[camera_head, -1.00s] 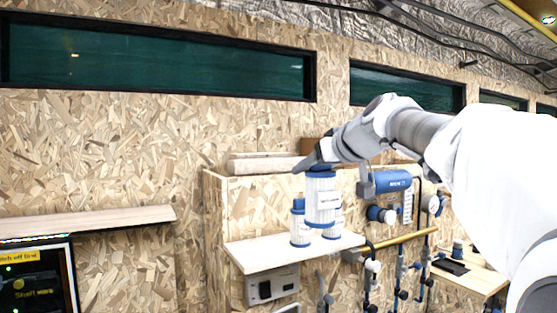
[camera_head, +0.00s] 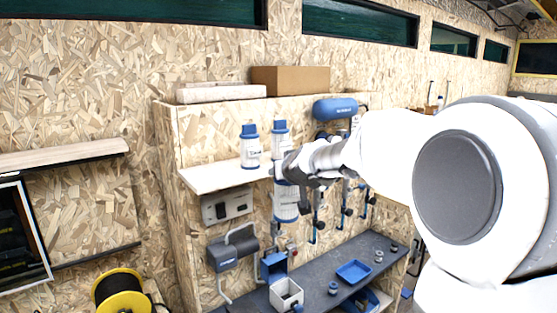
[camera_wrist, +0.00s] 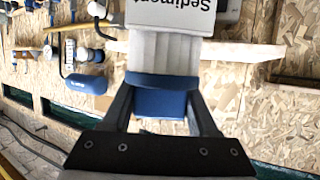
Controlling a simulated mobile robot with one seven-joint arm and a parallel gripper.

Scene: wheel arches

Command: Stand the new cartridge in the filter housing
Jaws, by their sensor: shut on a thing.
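The new cartridge, a white cylinder with blue end bands, hangs roughly upright from my gripper (camera_head: 287,178) below the shelf; its lower part (camera_head: 286,206) shows in the head view. In the wrist view my gripper (camera_wrist: 160,98) is shut on its blue end band, and the white pleated body (camera_wrist: 165,52) carries a label reading "Sediment". My gripper partly hides its top in the head view. A white, open-topped square container (camera_head: 287,292) with a blue part behind it stands on the dark bench below; I cannot tell whether this is the filter housing.
Two white, blue-capped units (camera_head: 250,150) stand on the pale shelf (camera_head: 212,177), close to my gripper. A blue tank (camera_head: 336,108) and pipes are on the wall to the right. The dark bench (camera_head: 325,287) holds a blue tray (camera_head: 354,271) and small parts, with some bare surface.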

